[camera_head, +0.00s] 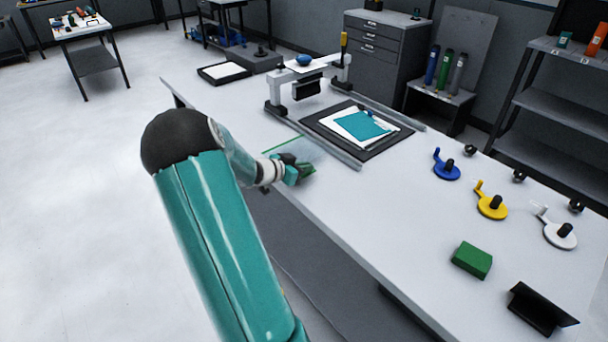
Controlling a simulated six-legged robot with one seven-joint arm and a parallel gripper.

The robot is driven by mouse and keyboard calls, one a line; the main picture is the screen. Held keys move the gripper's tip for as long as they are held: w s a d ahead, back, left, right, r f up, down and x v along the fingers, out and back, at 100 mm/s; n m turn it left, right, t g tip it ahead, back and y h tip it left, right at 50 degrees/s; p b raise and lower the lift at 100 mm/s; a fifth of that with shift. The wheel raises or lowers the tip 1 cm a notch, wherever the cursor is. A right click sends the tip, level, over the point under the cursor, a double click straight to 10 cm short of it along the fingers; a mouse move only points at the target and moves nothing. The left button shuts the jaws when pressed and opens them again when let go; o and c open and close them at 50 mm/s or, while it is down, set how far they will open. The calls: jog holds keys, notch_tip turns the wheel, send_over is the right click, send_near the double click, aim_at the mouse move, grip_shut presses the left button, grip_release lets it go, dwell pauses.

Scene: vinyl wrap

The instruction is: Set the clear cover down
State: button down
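The clear cover (300,149) is a thin see-through sheet with a green edge line. It shows near the left edge of the white workbench, left of the rail beside the dark board. My gripper (303,171), dark with teal-green parts, is at the cover's near side, low over the bench edge. The two meet in the picture, but the fingers are too small and partly hidden to show whether they grip it. I cannot tell whether the cover lies flat on the bench or is slightly above it.
A dark board (398,140) carries a white sheet with a teal piece (358,125) between two rails. A gantry (307,84) spans the rails behind. Blue (446,170), yellow (490,206) and white (560,236) handled discs, a green block (472,260) and a black bracket (540,309) stand right.

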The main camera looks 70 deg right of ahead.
jog(key=shift+f, duration=1.45)
jog(key=shift+f, duration=0.1)
jog(key=c, duration=1.6)
grip_release()
jog(key=shift+w+a+r, duration=0.1)
jog(key=shift+a+r, duration=0.05)
jog(key=shift+r, duration=0.05)
jog(key=v, duration=1.1)
jog(key=shift+w+a+r, duration=0.1)
jog(key=shift+a+r, duration=0.05)
jog(key=shift+a, duration=0.15)
